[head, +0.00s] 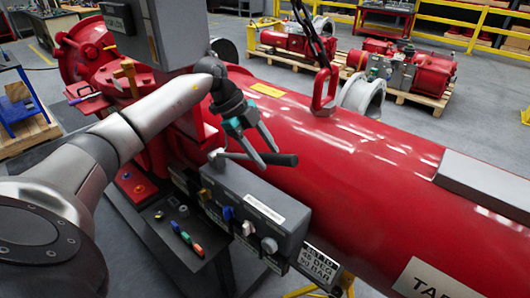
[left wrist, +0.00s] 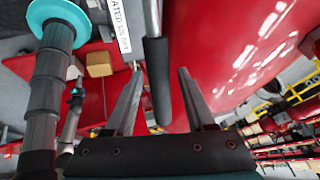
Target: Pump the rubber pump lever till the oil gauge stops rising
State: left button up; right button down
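The pump lever has a black rubber grip (head: 286,160) and sticks out to the right above a grey control box (head: 255,208) beside the red cylinder. In the left wrist view the rubber grip (left wrist: 157,82) lies between the two fingers, with gaps on both sides. My left gripper (head: 268,158) is open at the lever, its fingers pointing down around the grip. It also shows open in the left wrist view (left wrist: 159,72). My right gripper is not in view. I cannot make out an oil gauge in either view.
The big red cylinder (head: 350,150) fills the right side, with a red lifting ring (head: 323,92) on top. The box carries several knobs, including a blue one (head: 228,213). A dark tray (head: 180,232) with coloured items sits at lower left. Other red actuators on pallets stand behind.

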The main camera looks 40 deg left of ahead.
pick_arm(q)
jog(key=shift+o, duration=0.5)
jog(key=shift+d+f, duration=0.1)
jog(key=v, duration=1.5)
